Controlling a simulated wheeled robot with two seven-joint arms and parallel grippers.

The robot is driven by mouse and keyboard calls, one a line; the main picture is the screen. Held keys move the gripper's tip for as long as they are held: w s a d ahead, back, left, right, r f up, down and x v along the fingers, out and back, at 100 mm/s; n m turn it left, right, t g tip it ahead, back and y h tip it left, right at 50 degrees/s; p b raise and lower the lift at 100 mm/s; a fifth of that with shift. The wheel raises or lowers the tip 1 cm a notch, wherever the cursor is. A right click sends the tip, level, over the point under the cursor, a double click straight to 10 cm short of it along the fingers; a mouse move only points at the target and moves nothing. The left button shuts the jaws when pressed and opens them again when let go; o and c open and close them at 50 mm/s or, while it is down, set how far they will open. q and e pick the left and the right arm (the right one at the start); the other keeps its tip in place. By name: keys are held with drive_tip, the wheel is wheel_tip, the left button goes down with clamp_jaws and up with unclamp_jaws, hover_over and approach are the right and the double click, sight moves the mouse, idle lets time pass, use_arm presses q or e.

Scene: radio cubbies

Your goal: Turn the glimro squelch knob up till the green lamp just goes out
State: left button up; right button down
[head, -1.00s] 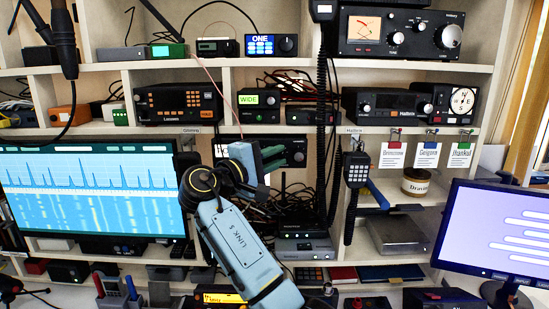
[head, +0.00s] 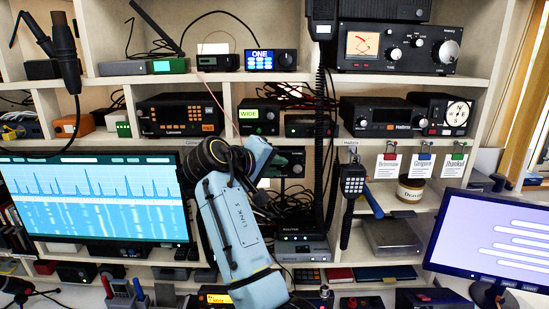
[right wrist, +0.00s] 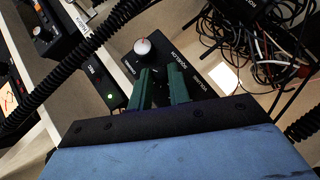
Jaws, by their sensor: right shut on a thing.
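A black radio shows in the middle cubby of the head view (head: 291,163), mostly hidden behind my right arm. In the right wrist view its panel (right wrist: 205,72) has a silver knob (right wrist: 142,47) and white lettering. My right gripper (right wrist: 160,72) has its two green fingers at this panel, beside the silver knob. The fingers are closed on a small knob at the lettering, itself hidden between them. A green lamp (right wrist: 110,96) is lit on a small black box (right wrist: 98,84) beside the radio; I cannot tell whether it is the task's lamp. My left gripper is out of view.
A coiled black cord (right wrist: 85,50) crosses near the gripper, and also hangs in the head view (head: 321,140). Loose cables (right wrist: 262,45) lie beside the radio. A handset (head: 352,184) hangs to the right. A monitor (head: 95,205) stands left.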

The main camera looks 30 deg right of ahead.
drive_tip(key=shift+m+y+p, duration=0.3)
drive_tip(key=shift+y+p, duration=0.2)
drive_tip(key=shift+p, duration=0.05)
drive_tip(key=c, duration=1.3)
unclamp_jaws()
drive_tip(key=v, duration=0.7)
drive_tip(key=shift+s+a+r, duration=0.15)
drive_tip(key=shift+a, duration=0.05)
